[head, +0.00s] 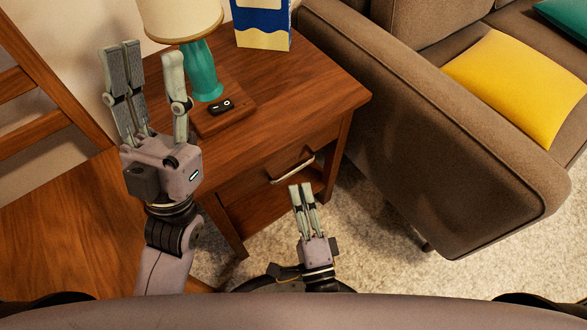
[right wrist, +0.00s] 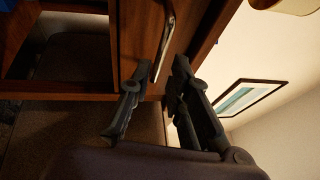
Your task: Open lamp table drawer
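The lamp table (head: 262,100) is brown wood. Its drawer (head: 248,192) looks closed, with a metal bar handle (head: 292,169) on the front. The handle also shows in the right wrist view (right wrist: 166,42), just ahead of the fingertips. My right gripper (head: 300,187) is in front of the drawer, below the handle in the head view, fingers pointing toward it. The right wrist view shows its fingers (right wrist: 163,63) apart and nothing between them; it appears not to touch the handle. My left gripper (head: 148,55) is open and empty, at the left of the table.
A brown sofa (head: 440,140) is close on the right. A wooden chair (head: 65,225) is at the left. Carpet (head: 355,235) is clear in front.

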